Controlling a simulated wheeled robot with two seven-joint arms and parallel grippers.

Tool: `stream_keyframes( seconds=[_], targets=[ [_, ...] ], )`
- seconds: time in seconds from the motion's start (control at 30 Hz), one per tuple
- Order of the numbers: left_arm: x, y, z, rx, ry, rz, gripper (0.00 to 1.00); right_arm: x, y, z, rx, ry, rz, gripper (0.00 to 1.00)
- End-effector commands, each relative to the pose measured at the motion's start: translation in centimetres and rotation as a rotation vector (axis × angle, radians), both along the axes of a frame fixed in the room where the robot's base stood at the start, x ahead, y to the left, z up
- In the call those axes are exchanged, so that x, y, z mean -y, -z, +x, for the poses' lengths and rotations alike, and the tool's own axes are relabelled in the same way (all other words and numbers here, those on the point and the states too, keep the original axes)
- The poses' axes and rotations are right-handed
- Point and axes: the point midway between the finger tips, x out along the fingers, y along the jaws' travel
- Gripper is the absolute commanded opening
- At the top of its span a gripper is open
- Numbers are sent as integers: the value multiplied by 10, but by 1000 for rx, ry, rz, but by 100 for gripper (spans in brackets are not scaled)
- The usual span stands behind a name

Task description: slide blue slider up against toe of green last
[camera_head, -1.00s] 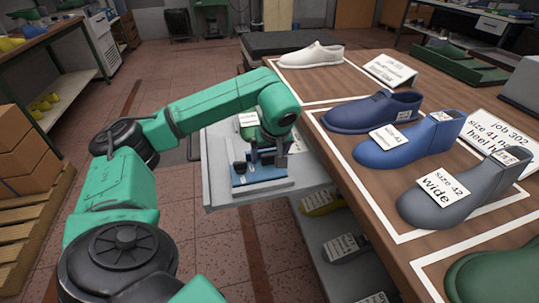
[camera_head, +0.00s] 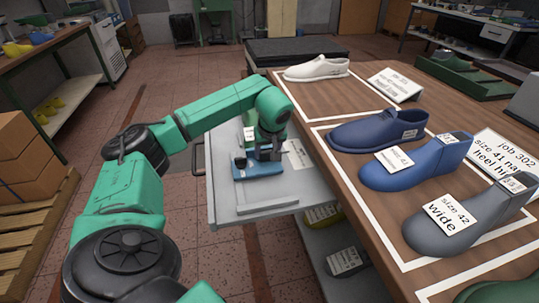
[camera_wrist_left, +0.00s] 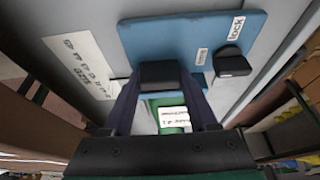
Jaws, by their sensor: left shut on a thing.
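The blue slider (camera_head: 257,170) is a flat plate on the pulled-out grey drawer. In the left wrist view the slider (camera_wrist_left: 180,38) carries a "lock" label and a black lever (camera_wrist_left: 232,63) beside it. My left gripper (camera_head: 268,152) is shut on the slider's black knob (camera_wrist_left: 160,74), from above. The green last (camera_head: 247,136) lies just beyond the slider, mostly behind my arm. In the wrist view a green part of it (camera_wrist_left: 153,114) with a white label shows between the fingers. The gripper hides the place where slider and toe face each other; I cannot tell whether they touch.
The grey drawer (camera_head: 226,204) has a bare near end with a raised strip. A wooden bench (camera_head: 310,97) on the right holds white, blue and grey lasts with cards. Shelves with more lasts (camera_head: 345,262) sit below the drawer.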

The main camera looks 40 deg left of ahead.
Motion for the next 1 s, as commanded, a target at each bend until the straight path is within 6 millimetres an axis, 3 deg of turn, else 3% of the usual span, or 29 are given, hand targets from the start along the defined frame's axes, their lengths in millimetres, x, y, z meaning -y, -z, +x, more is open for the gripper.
stream_keyframes(
  seconds=[0.27, 0.3, 0.37, 0.73, 0.87, 1.0],
  targets=[
    [-2, 1, 2, 5, -1, 5, 0, -3, 1, 1, 2, 2, 5, 50],
    [-2, 1, 2, 5, -1, 5, 71, -3, 1, 1, 2, 2, 5, 50],
    [-2, 1, 1, 5, -1, 5, 90, -4, 1, 1, 2, 2, 5, 50],
    [0, -3, 0, 4, -1, 3, 90, -4, 0, -1, -1, 2, 6, 50],
    [7, -26, -4, 7, 1, 4, 90, -4, -1, -1, -1, 2, 6, 50],
    [20, -66, -13, 10, 1, 4, 90, -4, -4, -1, -2, 2, 6, 50]
  ],
)
